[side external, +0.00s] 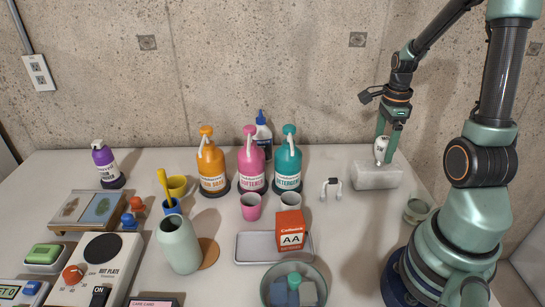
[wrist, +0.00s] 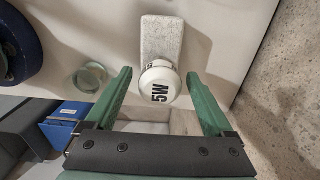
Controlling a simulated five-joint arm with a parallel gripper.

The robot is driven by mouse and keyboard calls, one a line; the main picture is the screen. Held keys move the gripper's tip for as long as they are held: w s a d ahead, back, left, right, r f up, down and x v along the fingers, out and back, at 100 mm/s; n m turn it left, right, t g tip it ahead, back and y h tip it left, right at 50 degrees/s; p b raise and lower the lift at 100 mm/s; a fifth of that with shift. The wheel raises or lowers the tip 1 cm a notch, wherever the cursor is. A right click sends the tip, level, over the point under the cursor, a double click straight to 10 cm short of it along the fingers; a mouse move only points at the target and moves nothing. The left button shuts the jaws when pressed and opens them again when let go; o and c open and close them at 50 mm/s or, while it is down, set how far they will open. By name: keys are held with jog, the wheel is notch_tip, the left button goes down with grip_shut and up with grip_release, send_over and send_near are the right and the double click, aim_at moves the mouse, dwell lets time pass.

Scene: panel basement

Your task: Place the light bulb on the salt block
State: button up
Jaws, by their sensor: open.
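The white light bulb (side external: 380,147) appears to stand upright on the pale salt block (side external: 376,178) at the back right of the table. In the wrist view the bulb (wrist: 158,84), marked 5W, covers the near end of the salt block (wrist: 162,38). Its contact with the block is hidden there. My gripper (side external: 387,152) is open just above the block. In the wrist view its green fingers (wrist: 158,76) are on either side of the bulb, with a visible gap on both sides.
A clear glass jar (side external: 416,211) stands in front right of the block, near my base. A white headphone-like item (side external: 331,188) lies left of the block. The teal detergent bottle (side external: 288,165) is farther left. The concrete wall (side external: 330,90) is close behind.

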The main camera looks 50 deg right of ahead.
notch_tip(320, 180, up, 11)
jog(key=shift+r, duration=0.1)
jog(key=w+a+r+n+t, duration=0.1)
jog(key=w+a+n+t, duration=0.1)
jog(key=a+n, duration=1)
jog(key=w+a+r+n+t, duration=0.2)
jog(key=a+n+t, duration=0.1)
jog(key=a+n, duration=0.8)
jog(key=n, duration=0.4)
jog(key=shift+w+a+r+t, duration=0.25)
jog(key=shift+w+a+t, duration=0.05)
jog(key=shift+w+a, duration=0.1)
